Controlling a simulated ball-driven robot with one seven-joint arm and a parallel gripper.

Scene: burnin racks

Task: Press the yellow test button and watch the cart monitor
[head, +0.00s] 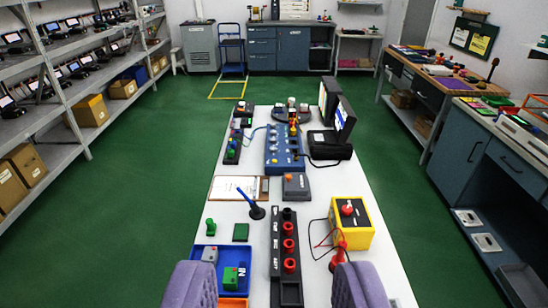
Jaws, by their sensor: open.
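My gripper (277,270) is open at the bottom of the view. Its two purple fingers are wide apart over the near end of a long white table, with nothing held. A dark monitor (344,120) stands on the far right part of the table, its lit screen turned at a steep angle and too small to read. A blue control box (284,150) with several knobs lies left of it, a small yellow-orange part near its far end. A grey box (296,187) nearer to me has a small orange-yellow button (289,178) on top. I cannot tell which is the test button.
A yellow box (350,222) with a red button and cables stands at the table's right. A black rack (286,258) with red rings, a blue tray (220,268) and a clipboard (238,190) lie closer. Green floor is clear both sides, between shelves (75,95) and benches (490,140).

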